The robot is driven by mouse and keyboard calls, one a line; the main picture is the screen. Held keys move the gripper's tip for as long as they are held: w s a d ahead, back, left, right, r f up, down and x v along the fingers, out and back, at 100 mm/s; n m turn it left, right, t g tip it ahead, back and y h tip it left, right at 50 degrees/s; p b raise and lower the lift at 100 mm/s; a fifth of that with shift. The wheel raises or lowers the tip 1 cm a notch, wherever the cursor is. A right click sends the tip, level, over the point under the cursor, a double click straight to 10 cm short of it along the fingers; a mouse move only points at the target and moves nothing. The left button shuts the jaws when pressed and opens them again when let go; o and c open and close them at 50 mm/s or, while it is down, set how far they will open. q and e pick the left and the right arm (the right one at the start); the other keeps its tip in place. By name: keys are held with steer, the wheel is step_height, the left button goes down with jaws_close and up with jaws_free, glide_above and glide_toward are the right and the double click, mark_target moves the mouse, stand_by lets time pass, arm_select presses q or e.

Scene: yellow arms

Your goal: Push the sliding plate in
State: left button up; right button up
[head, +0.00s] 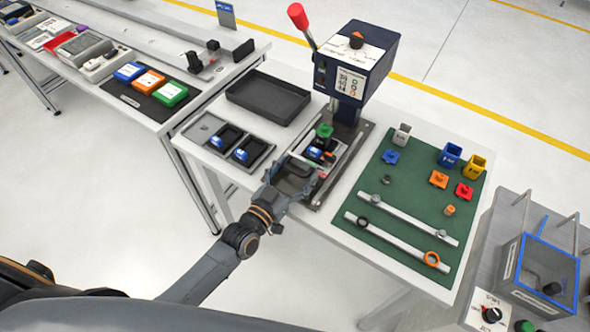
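The sliding plate (312,150) shows at the base of the dark blue press (355,65). It carries blue and dark parts, with a green piece at its back. Its front is partly hidden by my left gripper (299,174). This gripper is at the front of the plate, with its fingers spread apart and a dark shape between them. I cannot tell whether it touches the plate. My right gripper is not in view.
The press has a red-knobbed lever (298,17). A black tray (268,98) and a grey tray with two dark items (210,127) lie to the left. A green mat (405,198) with coloured blocks, rings and two white bars lies to the right.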

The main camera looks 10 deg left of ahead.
arm_select(q)
steer(key=v, duration=1.2)
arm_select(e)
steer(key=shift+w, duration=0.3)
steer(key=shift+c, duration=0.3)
